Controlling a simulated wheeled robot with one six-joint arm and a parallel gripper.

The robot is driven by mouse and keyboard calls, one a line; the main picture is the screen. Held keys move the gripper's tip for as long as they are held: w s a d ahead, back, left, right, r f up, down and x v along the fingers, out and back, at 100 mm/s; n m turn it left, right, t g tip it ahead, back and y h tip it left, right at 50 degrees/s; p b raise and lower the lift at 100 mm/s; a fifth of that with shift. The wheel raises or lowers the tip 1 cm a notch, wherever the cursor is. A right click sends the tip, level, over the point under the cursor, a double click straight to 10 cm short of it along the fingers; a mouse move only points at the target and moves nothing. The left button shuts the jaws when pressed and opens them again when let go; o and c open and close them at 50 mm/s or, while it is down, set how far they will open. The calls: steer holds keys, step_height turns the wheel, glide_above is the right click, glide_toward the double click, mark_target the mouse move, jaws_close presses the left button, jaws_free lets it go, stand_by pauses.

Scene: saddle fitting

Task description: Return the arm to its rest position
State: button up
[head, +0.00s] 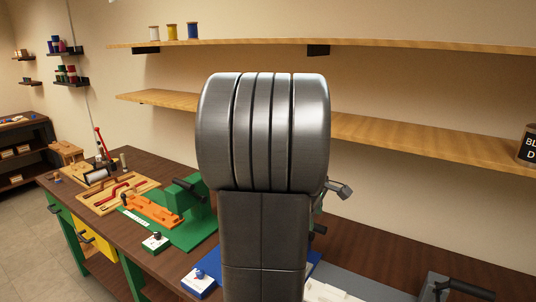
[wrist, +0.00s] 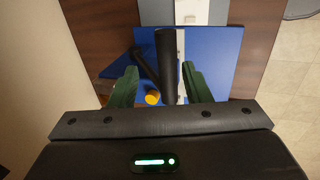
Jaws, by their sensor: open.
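My gripper (wrist: 159,68) shows in the wrist view with its two green fingers spread apart. A black cylindrical part (wrist: 167,65) appears between the fingers in the picture, over a blue board (wrist: 215,55). The fingers do not touch it; how far below it lies I cannot tell. A thinner dark bar and a small orange-yellow round end (wrist: 152,97) lie beside it. In the head view my arm rises through the middle and hides the gripper and much of the bench behind it.
A dark wooden bench (head: 360,248) runs along the wall. A green fixture (head: 203,233), an orange tray (head: 153,212) and a tool board stand at left. Two wooden shelves (head: 430,145) hang behind my arm. A dark handled device (head: 455,290) sits at front right.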

steer(key=b+x, duration=0.3)
steer(key=x, duration=0.1)
steer(key=shift+f, duration=0.35)
steer(key=shift+s+a+f, duration=0.15)
steer(key=shift+s, duration=0.15)
steer(key=shift+s, duration=0.1)
